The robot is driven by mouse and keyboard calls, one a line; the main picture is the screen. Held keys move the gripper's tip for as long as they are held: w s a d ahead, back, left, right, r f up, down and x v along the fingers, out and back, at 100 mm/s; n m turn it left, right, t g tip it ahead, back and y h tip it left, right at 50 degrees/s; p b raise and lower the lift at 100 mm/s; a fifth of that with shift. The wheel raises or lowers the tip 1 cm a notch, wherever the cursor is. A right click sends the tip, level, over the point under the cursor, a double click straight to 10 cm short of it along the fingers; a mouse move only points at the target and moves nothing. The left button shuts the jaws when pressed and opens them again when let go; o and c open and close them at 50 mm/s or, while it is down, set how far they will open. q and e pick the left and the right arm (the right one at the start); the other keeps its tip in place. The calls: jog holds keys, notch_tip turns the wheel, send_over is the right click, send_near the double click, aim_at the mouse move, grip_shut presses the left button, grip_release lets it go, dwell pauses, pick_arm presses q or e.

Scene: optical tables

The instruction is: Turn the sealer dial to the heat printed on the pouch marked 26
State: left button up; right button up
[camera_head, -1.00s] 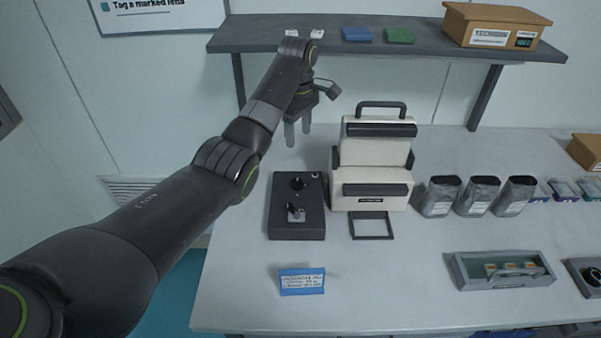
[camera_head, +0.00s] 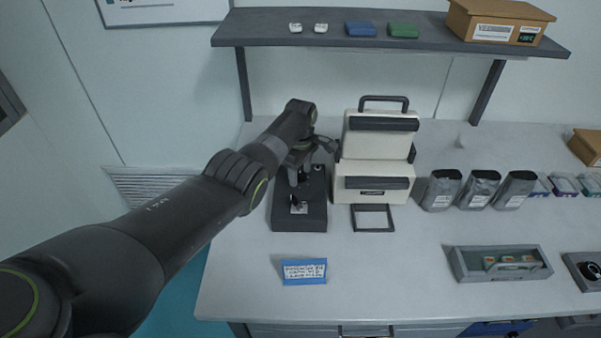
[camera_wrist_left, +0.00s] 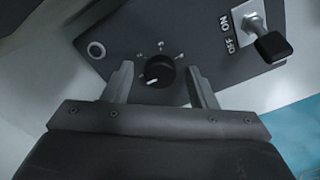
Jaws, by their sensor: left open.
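The sealer's dark control box (camera_head: 311,212) stands on the table, left of the cream sealer (camera_head: 373,182). In the left wrist view its round black dial (camera_wrist_left: 159,73) has a white pointer mark and small printed marks around it, too small to read. My left gripper (camera_wrist_left: 163,82) is open, with one finger on each side of the dial; I cannot tell whether they touch it. In the head view the left gripper (camera_head: 299,178) is over the box and hides the dial. Several silver pouches (camera_head: 478,190) stand right of the sealer; their print is unreadable. My right gripper is not in view.
An ON/OFF toggle switch (camera_wrist_left: 262,38) sits on the same box beside the dial. A blue card (camera_head: 304,272) lies in front. A grey tray (camera_head: 463,265) is at right. A shelf (camera_head: 260,33) overhangs the back. The table's front middle is clear.

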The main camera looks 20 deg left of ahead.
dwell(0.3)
pick_arm(q)
jog(key=c, duration=1)
jog(key=shift+o, duration=0.2)
